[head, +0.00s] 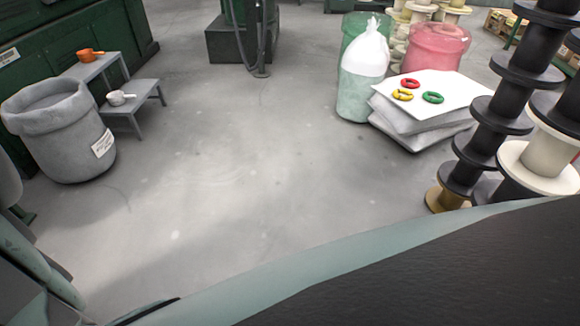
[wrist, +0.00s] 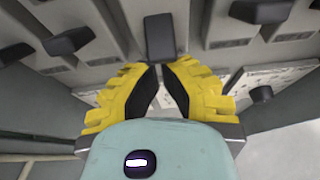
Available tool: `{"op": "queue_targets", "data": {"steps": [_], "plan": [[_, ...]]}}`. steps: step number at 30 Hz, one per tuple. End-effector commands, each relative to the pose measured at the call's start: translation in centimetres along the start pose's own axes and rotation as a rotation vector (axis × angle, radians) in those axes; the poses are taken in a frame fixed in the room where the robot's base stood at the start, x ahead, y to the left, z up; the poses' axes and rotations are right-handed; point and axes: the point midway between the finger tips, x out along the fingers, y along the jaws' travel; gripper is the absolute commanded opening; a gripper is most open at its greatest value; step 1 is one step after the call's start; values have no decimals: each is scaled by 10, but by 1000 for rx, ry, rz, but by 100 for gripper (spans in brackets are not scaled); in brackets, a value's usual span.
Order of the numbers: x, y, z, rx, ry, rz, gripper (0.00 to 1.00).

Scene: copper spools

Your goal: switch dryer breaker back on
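In the wrist view, a grey panel carries several dark breaker levers. One lever (wrist: 160,36) is straight ahead at the top middle. Others are at the upper left (wrist: 70,41), far left (wrist: 14,53), upper right (wrist: 262,11) and lower right (wrist: 261,94). I cannot read the labels, so I cannot tell which is the dryer breaker. My gripper (wrist: 160,68) has yellow fingers with black pads. Its tips are close together just below the middle lever in the picture; contact is unclear. Nothing shows held between them. The head view shows neither gripper nor panel.
In the head view, a grey bin (head: 60,135) and small step tables (head: 138,100) stand at left. Stacked sacks (head: 425,130), a white bag (head: 364,60), a pink drum (head: 436,48) and dark spools (head: 490,115) are at right. The middle floor (head: 240,150) is clear.

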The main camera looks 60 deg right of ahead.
Motion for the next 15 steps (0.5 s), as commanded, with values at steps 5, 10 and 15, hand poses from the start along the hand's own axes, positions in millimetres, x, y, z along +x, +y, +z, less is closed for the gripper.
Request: {"op": "queue_targets", "data": {"steps": [5, 10, 15], "plan": [[1, -4, 1, 2, 16, -6, 0], [2, -3, 2, 2, 30, -4, 0], [2, -4, 1, 2, 44, -4, 0]]}}
